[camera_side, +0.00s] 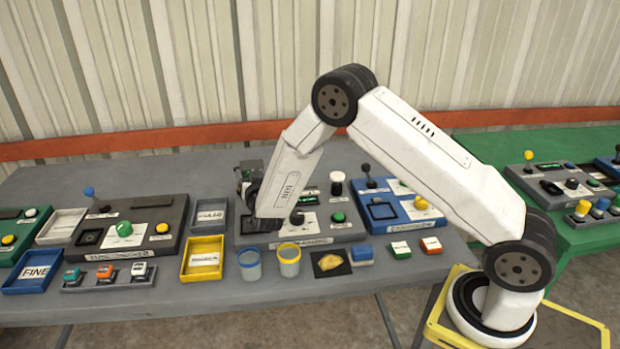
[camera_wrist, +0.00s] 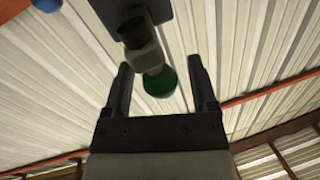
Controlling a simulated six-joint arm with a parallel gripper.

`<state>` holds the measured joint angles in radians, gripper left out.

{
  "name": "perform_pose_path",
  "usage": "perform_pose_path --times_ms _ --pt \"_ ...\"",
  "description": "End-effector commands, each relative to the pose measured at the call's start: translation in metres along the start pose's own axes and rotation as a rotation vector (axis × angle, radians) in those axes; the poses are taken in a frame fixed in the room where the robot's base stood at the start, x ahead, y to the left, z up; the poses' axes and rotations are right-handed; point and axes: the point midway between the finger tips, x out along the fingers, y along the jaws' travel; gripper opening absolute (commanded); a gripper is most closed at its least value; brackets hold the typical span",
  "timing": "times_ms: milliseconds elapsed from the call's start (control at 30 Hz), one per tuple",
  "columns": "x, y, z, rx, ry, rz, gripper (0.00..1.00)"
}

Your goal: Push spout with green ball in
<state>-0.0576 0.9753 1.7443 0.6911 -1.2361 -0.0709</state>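In the wrist view, a green ball (camera_wrist: 160,82) sits at the end of a grey spout-like block (camera_wrist: 143,55), which hangs from a dark plate (camera_wrist: 130,12) at the top. My gripper (camera_wrist: 158,64) is open, with one finger on each side of the ball and block in this picture. Gaps show between the ball and both fingers; I cannot tell the depth between them. In the side view, my gripper is mostly hidden behind my forearm, near a dark device with a bit of green (camera_side: 241,179) above the middle panel.
The grey table (camera_side: 330,288) holds several control panels. Cups stand at its front, including a yellow-rimmed one (camera_side: 289,260), near a yellow tray (camera_side: 202,262). A blue-knobbed lever (camera_side: 89,191) stands at left. A ribbed wall with an orange rail (camera_side: 130,140) is behind.

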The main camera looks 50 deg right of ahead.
Motion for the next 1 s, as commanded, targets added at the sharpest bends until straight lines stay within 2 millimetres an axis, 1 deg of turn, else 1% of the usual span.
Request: perform_pose_path --times_ms 33,67,100,167,200,233,1000 --pt "-0.0001 0.0 0.0 0.0 0.0 0.0 0.55" --pt "-0.0001 -0.0001 0.0 0.0 0.0 0.0 0.46" --pt "-0.0002 -0.0001 0.0 0.0 0.0 0.0 0.33" --pt "-0.0002 0.0 -0.0001 0.0 0.0 0.0 0.14" --pt "-0.0002 0.0 -0.0001 0.0 0.0 0.0 0.01" --pt "-0.0002 0.0 -0.0001 0.0 0.0 0.0 0.0" --pt "-0.0001 0.0005 -0.0002 0.001 0.0 0.002 0.0"
